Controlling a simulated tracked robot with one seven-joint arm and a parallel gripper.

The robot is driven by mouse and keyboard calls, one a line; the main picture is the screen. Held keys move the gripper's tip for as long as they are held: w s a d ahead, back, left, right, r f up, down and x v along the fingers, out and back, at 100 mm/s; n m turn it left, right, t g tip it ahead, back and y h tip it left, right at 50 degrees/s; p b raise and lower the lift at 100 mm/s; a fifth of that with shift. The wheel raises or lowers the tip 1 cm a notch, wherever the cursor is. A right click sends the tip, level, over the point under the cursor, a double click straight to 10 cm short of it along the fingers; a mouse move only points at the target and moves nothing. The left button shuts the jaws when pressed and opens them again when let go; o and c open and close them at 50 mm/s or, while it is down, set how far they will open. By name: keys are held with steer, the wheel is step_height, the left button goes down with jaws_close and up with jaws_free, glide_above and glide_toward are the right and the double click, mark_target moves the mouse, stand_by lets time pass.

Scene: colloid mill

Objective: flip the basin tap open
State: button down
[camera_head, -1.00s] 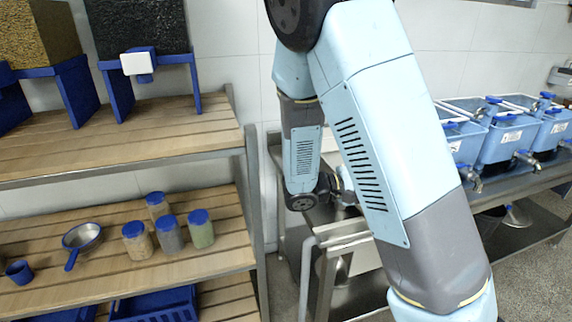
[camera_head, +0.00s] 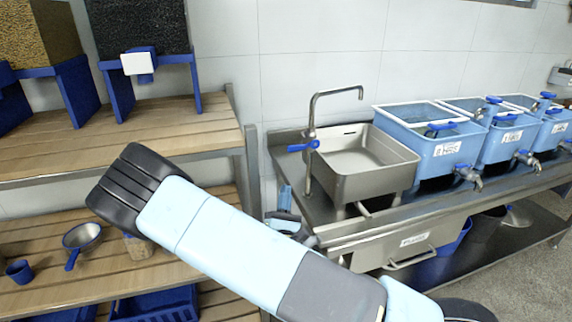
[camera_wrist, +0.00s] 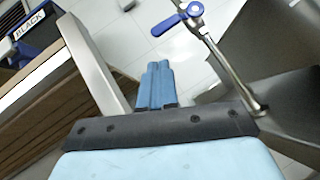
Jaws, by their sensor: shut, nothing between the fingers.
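The basin tap (camera_head: 312,130) is a tall metal spout standing at the left rim of the steel basin (camera_head: 366,166), with a blue lever handle (camera_head: 301,146) on its stem. In the wrist view the blue handle (camera_wrist: 178,19) shows at the upper right on the metal stem. My gripper (camera_head: 285,195) is in front of the counter's left end, below and left of the handle and apart from it. In the wrist view my gripper (camera_wrist: 157,82) is shut and empty, its blue fingers together, with the handle beyond and to the right.
Blue tanks (camera_head: 436,137) with small taps stand right of the basin. A wooden shelf rack (camera_head: 120,150) is on the left, its post (camera_head: 250,175) close to my gripper. It holds jars and a pan (camera_head: 82,236). White wall tiles are behind.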

mark_target(296, 148)
steer(key=shift+a+f+n+y, duration=0.2)
steer(key=shift+a+n+y, duration=0.1)
steer(key=shift+y, duration=0.1)
steer(key=x, duration=1)
steer(key=shift+d, duration=0.1)
